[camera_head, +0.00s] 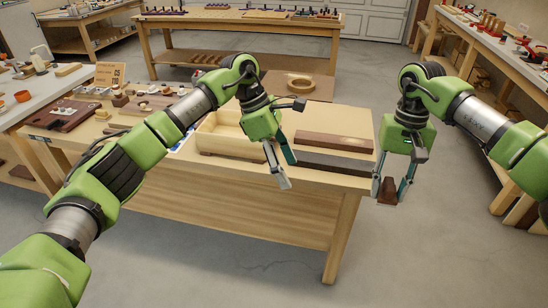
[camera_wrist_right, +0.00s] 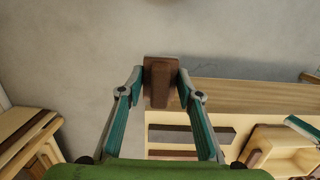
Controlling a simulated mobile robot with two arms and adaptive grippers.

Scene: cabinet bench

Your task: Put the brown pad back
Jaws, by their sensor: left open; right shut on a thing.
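The brown pad (camera_head: 387,193), a small dark-brown block, is held off the bench, beyond its right end and above the floor. My right gripper (camera_head: 389,183) is shut on it. In the right wrist view the pad (camera_wrist_right: 160,82) sits between the two fingertips. My left gripper (camera_head: 284,166) is open and empty, pointing down near the bench's front edge. It stands between a pale open wooden box (camera_head: 218,148) and a long brown bar (camera_head: 336,142). The inside of the box is partly hidden by my left arm.
Other benches stand behind and at right. The floor below the pad is clear.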

